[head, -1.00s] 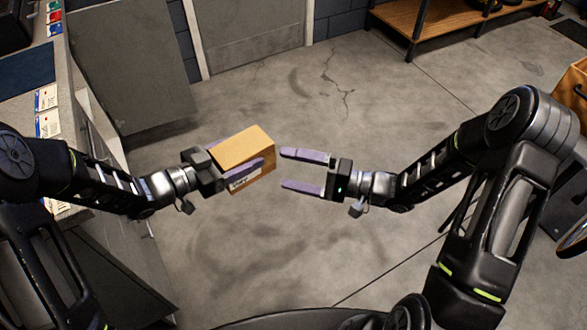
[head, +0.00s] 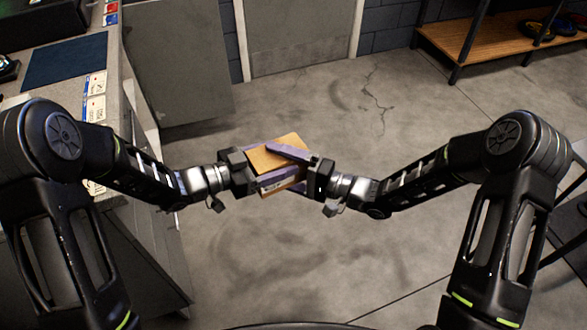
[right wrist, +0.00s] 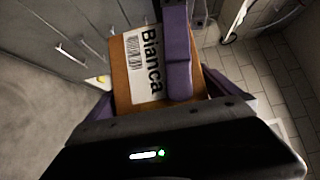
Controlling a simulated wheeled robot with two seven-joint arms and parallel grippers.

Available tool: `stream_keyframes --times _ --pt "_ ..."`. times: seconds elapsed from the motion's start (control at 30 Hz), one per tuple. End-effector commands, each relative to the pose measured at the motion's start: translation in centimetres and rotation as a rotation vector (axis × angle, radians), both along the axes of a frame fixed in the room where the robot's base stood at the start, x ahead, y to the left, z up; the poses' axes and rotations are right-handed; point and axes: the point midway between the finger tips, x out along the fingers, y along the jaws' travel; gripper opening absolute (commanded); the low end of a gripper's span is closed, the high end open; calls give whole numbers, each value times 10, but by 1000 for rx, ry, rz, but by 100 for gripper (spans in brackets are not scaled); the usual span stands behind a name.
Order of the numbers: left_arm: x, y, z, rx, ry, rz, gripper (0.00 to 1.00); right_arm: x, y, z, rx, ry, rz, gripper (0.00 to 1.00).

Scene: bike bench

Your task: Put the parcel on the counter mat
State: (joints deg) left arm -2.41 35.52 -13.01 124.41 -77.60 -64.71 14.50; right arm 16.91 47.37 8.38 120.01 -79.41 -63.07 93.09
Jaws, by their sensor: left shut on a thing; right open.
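The parcel (head: 280,154), a brown cardboard box, is held in the air between my two grippers in the head view. My left gripper (head: 272,166) is shut on it from the left. My right gripper (head: 290,168) is open, with its purple fingers around the parcel's right end; contact is unclear. In the right wrist view the parcel (right wrist: 129,91) shows a white label reading "Bianca", with a purple finger across it. The counter mat, a dark blue rectangle (head: 65,61), lies bare on the counter at upper left.
The grey counter (head: 112,62) runs along the left, with several cards (head: 95,84) along its edge and a dark object at the far left. A wooden shelf (head: 480,38) stands at the back right. Open concrete floor lies between.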

Motion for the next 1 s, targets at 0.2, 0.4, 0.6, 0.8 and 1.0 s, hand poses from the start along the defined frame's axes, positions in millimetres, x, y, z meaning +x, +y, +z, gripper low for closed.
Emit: stream_keyframes --times 0.2,0.4,0.6,0.8,1.0 --pt "0 0 2 -3 -4 0 0 2 3 0 -1 0 -1 100" --pt "0 0 2 -3 -4 0 0 1 2 0 -1 0 -1 93" --pt "0 0 2 -3 -4 0 0 1 2 0 -1 0 -1 76" --pt "0 0 2 -3 -4 0 0 1 2 0 -1 0 -1 60" --pt "0 0 2 -3 -4 0 0 1 2 0 -1 0 -1 44"
